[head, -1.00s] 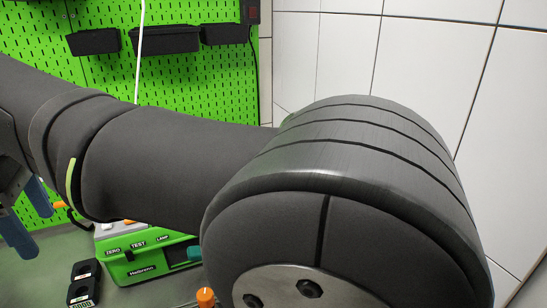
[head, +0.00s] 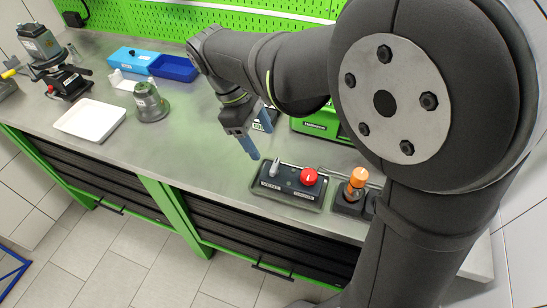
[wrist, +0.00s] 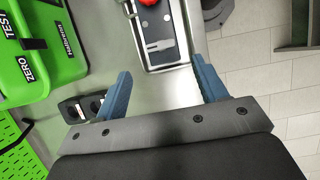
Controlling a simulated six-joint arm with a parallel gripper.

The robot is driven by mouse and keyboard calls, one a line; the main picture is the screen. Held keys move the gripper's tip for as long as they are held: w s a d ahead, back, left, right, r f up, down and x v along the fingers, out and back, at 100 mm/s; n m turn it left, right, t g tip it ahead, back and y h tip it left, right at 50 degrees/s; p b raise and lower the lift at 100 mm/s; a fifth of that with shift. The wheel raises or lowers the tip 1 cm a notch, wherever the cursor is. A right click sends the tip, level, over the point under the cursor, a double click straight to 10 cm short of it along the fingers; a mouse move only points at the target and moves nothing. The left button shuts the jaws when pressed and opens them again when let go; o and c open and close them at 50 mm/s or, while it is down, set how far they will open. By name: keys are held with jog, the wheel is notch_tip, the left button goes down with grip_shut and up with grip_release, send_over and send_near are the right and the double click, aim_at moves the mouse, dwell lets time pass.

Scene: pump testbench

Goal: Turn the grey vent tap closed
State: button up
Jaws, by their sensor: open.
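The grey vent tap (head: 274,167) stands up from the left part of a black control box (head: 262,187), left of a red knob (head: 309,177). My gripper (head: 256,133) is open and empty, with its blue fingers apart, above the bench and just behind and left of the box. In the wrist view, my gripper (wrist: 163,72) has the near end of the box (wrist: 181,50) ahead of its fingertips. The red knob (wrist: 148,2) is cut by the top edge there. A pale shape on the box may be the tap, but I cannot tell its angle.
An orange-topped part (head: 357,178) stands right of the box. A green tester (head: 318,127) is behind it. A white tray (head: 90,120), a grey conical part (head: 150,103) and a blue bin (head: 177,68) are to the left. The bench middle is clear.

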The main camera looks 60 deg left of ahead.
aim_at(275, 164)
jog(key=x, duration=0.8)
jog(key=shift+f, duration=0.1)
jog(key=shift+c, duration=0.3)
jog(key=c, duration=0.9)
